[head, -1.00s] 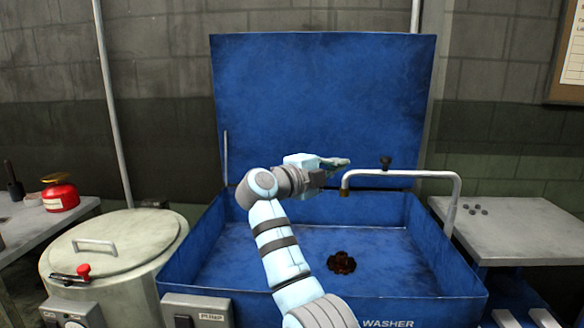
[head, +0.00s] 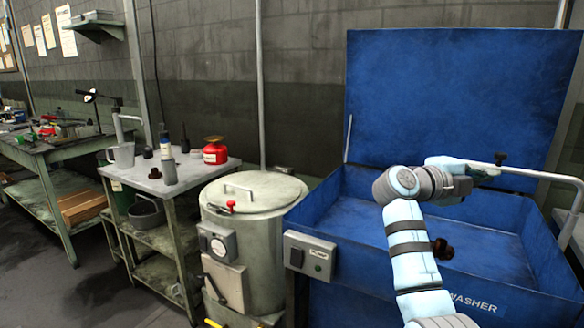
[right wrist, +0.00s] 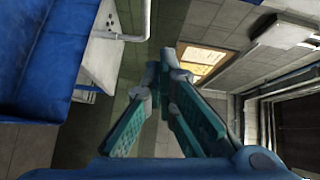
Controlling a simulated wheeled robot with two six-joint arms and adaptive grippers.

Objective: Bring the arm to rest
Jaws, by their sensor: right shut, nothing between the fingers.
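My right arm reaches up over the open blue parts washer (head: 330,215). Its gripper (head: 488,170) is at the upper right in the head view, above the basin and overlapping the grey spout pipe (head: 545,175). I cannot tell whether it touches the pipe. In the right wrist view the teal-padded fingers (right wrist: 163,72) meet at their tips with nothing between them. My left gripper is in neither view.
A dark brown lump (head: 443,250) lies in the basin, partly behind my arm. A lidded drum (head: 255,245) stands left of the washer. Further left is a cart (head: 185,180) with a red can (head: 215,151) and bottles. Open floor lies at lower left.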

